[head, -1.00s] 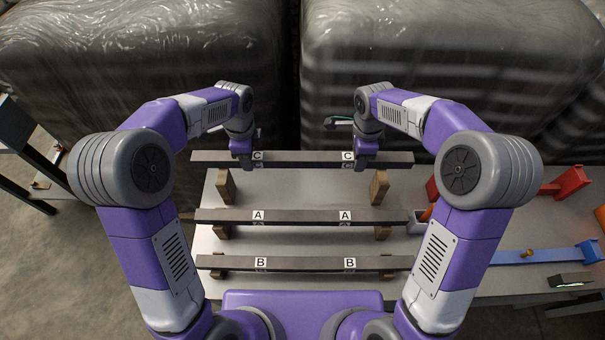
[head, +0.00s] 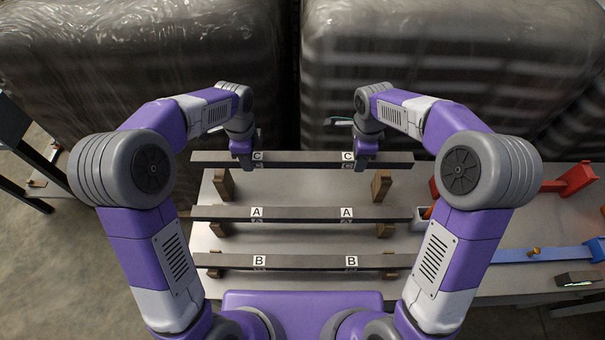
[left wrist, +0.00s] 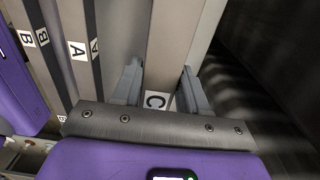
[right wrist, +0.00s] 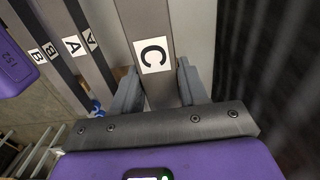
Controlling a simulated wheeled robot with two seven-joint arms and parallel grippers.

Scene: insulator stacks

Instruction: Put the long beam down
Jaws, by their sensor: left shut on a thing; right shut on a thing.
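The long beam marked C (head: 303,158) is a dark grey bar lying crosswise at the far side of the table, level in the head view. My left gripper (head: 245,160) is shut on it by its left C label, with fingers on both sides of the beam (left wrist: 176,45) in the left wrist view. My right gripper (head: 362,160) is shut on it by its right C label; the beam (right wrist: 144,22) also shows between the fingers in the right wrist view. Wooden blocks (head: 223,184) (head: 381,186) stand near its two ends. Any gap beneath the beam cannot be judged exactly.
Beam A (head: 300,213) and beam B (head: 305,262) lie parallel, nearer me, on wooden blocks. The light table (head: 300,188) is bare between the rows. A red part (head: 575,180) and a blue part (head: 540,255) lie at the right. Large wrapped bales (head: 420,70) stand behind.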

